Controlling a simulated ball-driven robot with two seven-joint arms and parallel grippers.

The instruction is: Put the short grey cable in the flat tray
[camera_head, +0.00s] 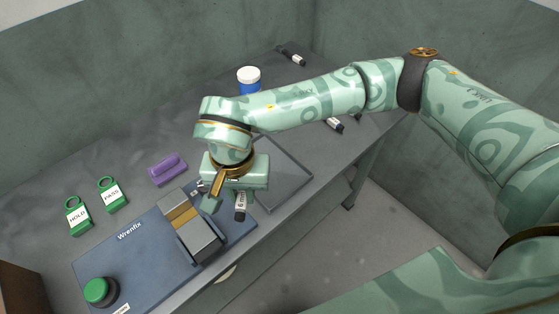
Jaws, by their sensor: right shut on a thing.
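My right gripper (222,192) points down over the edge between the blue Wrenfix plate and the flat tray. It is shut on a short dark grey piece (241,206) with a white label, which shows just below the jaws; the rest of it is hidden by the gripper. I cannot tell for certain that this is the short grey cable. The flat tray (297,192), thin and dark-rimmed, lies right of the gripper; my arm and gripper cover part of it, and its visible part looks empty. My left gripper is not in view.
The blue Wrenfix plate (100,258) carries a grey block (199,242) and a green button (96,290). Green HOLD (77,217) and PASS (113,195) tags, a purple block (167,170), a blue-white jar (249,79) and black-white pieces (291,56) (335,125) lie behind.

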